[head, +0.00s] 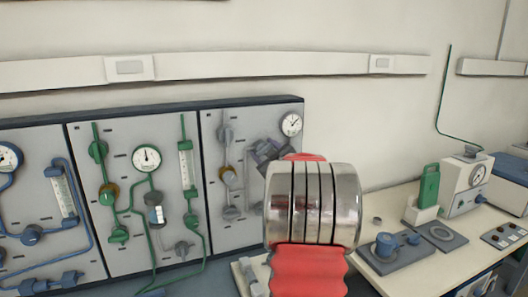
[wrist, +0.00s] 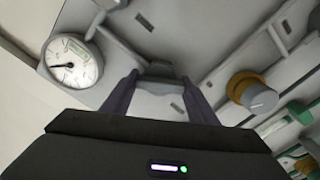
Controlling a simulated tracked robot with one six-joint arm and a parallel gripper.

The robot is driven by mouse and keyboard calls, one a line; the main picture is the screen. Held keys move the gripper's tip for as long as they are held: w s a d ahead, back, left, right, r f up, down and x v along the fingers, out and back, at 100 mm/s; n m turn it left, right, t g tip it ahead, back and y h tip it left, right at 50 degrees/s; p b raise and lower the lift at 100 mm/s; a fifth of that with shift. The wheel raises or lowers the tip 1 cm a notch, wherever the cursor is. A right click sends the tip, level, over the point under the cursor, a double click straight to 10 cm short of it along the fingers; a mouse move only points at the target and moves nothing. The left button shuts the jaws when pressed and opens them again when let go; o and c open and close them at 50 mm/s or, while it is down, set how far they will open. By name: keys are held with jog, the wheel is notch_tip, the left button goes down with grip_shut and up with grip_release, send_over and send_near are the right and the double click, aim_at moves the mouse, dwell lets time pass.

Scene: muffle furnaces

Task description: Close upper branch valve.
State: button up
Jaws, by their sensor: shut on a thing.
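The right-hand wall panel (head: 210,120) carries grey pipework, grey valves and a round gauge (head: 291,124). My gripper (head: 262,150) is at this panel, just below and left of the gauge, partly hidden behind my red and silver arm. In the wrist view my gripper (wrist: 160,82) has its two dark fingers on either side of a grey valve handle (wrist: 158,71), shut on it. The gauge also shows at the left there (wrist: 72,62). Which branch this valve belongs to is hard to tell, as my arm covers the pipes around it.
A grey knob with a brass collar (head: 228,175) sits left of my gripper, with another grey valve (head: 225,134) above it. The middle panel (head: 120,145) has green pipes and valves. A bench (head: 400,270) with instruments stands at the right.

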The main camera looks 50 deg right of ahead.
jog(key=n, duration=0.5)
jog(key=shift+w+a+f+n, duration=0.15)
jog(key=shift+n, duration=0.25)
jog(key=n, duration=0.5)
jog(key=shift+a+f+n, duration=0.1)
jog(key=shift+f+n, duration=0.1)
jog(key=shift+n, duration=0.2)
jog(key=o, duration=1)
jog(key=shift+o, duration=0.2)
jog(key=shift+r, duration=0.1)
jog(key=shift+s+r, duration=0.1)
jog(key=shift+s, duration=0.25)
jog(key=v, duration=1.3)
